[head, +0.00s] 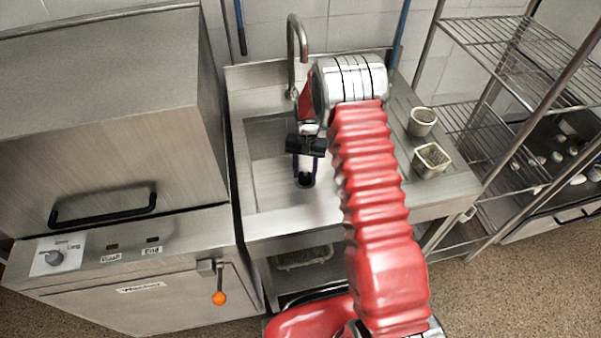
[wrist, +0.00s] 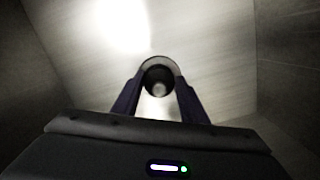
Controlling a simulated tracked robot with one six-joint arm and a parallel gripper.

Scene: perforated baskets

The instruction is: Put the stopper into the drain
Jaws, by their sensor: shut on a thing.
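My gripper (head: 304,172) reaches down over the sink basin (head: 265,160) in the head view. Its two dark blue fingers are shut on the stopper (head: 305,181), a small dark round piece at the fingertips. In the wrist view my gripper (wrist: 160,88) has the stopper (wrist: 158,66) between its fingertips, showing as a dark circle with a pale grey rim. Pale metal lies behind it. I cannot tell how far the stopper is above the basin floor. The drain cannot be made out in either view.
A curved faucet (head: 292,50) stands at the back of the sink. Two small baskets, one round (head: 422,114) and one square (head: 441,150), stand on the right drainboard. A dishwasher (head: 110,110) is at the left, a wire rack (head: 520,50) at the right.

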